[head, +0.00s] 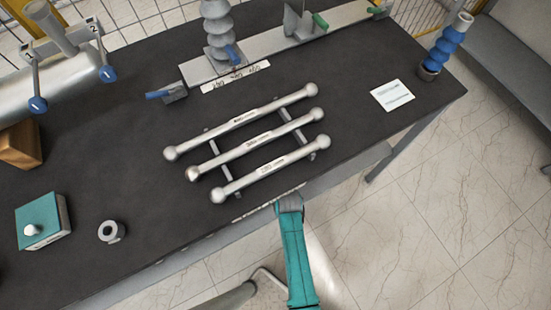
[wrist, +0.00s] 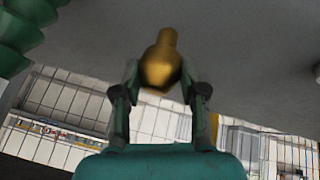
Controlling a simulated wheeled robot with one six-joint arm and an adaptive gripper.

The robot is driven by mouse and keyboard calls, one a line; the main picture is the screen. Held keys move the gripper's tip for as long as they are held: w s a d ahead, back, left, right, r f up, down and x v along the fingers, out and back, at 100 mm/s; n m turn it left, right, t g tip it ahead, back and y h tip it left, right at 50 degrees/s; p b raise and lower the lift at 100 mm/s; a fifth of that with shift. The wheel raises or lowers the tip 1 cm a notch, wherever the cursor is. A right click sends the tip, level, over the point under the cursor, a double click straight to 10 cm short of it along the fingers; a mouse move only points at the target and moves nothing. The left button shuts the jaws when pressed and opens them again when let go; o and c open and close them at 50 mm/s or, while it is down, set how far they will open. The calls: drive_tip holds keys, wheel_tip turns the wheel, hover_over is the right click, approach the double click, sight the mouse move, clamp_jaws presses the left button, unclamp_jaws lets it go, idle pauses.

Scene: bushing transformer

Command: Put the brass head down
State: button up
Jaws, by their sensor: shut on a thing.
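The brass head (wrist: 163,60) is in the wrist view, a gold-brown piece with a narrow neck and a wider faceted end. My gripper (wrist: 160,76) is shut on it, one dark finger on each side. I cannot tell how far away that surface is. In the head view the brass head does not show, and my fingertips cannot be made out. A teal part of my arm shows at the table's front edge there.
The dark table (head: 110,160) holds three silver rods (head: 250,147) on a rack, a teal box (head: 42,220), a grey ring (head: 111,231) and a white card (head: 392,95). A blue ribbed post (head: 445,48) stands at the right corner. The front left tabletop has bare room.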

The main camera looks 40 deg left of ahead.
drive_tip(key=shift+w+f, duration=0.1)
drive_tip(key=shift+f, duration=3.45)
drive_tip(key=o, duration=1.2)
drive_tip(key=shift+o, duration=0.2)
drive_tip(key=v, duration=1.2)
